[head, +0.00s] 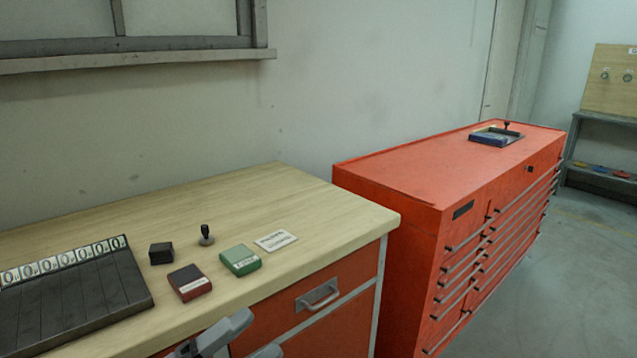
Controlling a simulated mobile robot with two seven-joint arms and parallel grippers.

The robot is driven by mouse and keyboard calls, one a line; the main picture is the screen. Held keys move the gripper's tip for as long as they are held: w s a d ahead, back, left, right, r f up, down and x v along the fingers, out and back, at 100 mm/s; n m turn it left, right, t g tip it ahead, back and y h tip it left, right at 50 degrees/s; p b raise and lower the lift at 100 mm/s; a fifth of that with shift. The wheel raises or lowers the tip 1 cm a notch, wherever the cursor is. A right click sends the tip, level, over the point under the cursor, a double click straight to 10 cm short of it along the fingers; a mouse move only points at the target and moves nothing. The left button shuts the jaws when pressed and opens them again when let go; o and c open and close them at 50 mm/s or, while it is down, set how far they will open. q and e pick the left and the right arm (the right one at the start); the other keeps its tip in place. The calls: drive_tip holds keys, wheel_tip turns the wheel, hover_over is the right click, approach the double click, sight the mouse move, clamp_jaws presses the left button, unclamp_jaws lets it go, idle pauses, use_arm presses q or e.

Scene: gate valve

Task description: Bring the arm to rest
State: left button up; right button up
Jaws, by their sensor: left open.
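My left gripper (257,335) shows at the bottom edge of the head view, in front of the wooden workbench's front face. Its two grey fingers are apart with nothing seen between them. Most of its arm is below the picture. My right gripper is not in view. No gate valve can be made out in this view.
On the workbench (330,212) are a black rack with number tags (75,295), a black block (161,253), a stamp (206,235), red (189,283) and green (240,260) boxes, and a white card (275,241). A red tool cabinet (400,180) stands right; floor (570,290) is clear beyond.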

use_arm(q)
drive_tip(key=s+a+f+n+t+y, duration=0.15)
drive_tip(key=a+f+n+y, duration=0.25)
drive_tip(key=f+n+y, duration=0.4)
drive_tip(key=s+a+f+n+t+y, duration=0.1)
drive_tip(key=a+f+n+t+y, duration=0.3)
drive_tip(key=f+n, duration=0.5)
drive_tip(key=s+a+f+n+g+y, duration=0.3)
drive_tip(key=s+f+n+g, duration=0.4)
drive_tip(key=s+f, duration=0.3)
wheel_tip(320, 180, down, 2)
drive_tip(key=shift+s+f+n+y, duration=0.2)
drive_tip(key=shift+s+n+y, duration=0.25)
drive_tip(key=shift+y, duration=0.45)
